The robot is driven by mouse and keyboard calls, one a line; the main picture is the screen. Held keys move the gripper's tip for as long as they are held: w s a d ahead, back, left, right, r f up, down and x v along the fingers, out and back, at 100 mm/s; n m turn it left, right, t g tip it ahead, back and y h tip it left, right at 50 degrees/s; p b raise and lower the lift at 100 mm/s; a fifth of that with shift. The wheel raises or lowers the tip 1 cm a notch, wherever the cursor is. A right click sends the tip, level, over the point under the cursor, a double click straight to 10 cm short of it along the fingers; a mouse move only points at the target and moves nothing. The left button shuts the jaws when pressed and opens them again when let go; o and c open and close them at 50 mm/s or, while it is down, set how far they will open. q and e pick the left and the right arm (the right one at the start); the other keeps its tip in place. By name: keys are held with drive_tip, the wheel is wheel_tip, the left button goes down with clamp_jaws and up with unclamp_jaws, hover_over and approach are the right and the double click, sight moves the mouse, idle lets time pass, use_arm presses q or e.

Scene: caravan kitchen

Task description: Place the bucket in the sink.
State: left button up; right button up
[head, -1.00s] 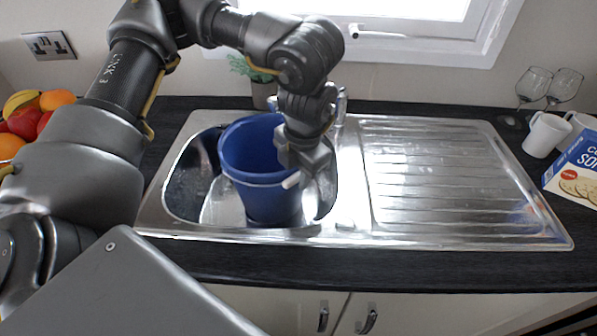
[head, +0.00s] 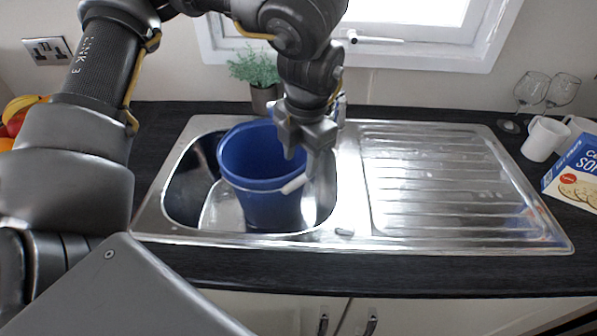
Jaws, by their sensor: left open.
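The blue bucket (head: 262,180) stands upright in the basin of the steel sink (head: 180,212). Its white handle grip (head: 294,184) hangs at the bucket's right front side. My left gripper (head: 300,158) is open above the right rim of the bucket, with its fingers pointing down a little above the handle grip. It appears to hold nothing. The bucket's far right rim is hidden behind the gripper. My right gripper is not in view.
The ribbed drainer (head: 450,180) right of the basin is bare. White mugs (head: 545,138), wine glasses (head: 531,90) and a blue box (head: 578,172) stand at the right. A potted plant (head: 262,98) and the tap are behind the sink. Fruit (head: 18,115) lies far left.

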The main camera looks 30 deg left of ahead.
use_arm(q)
drive_tip(key=r, duration=0.5)
drive_tip(key=shift+d, duration=0.25)
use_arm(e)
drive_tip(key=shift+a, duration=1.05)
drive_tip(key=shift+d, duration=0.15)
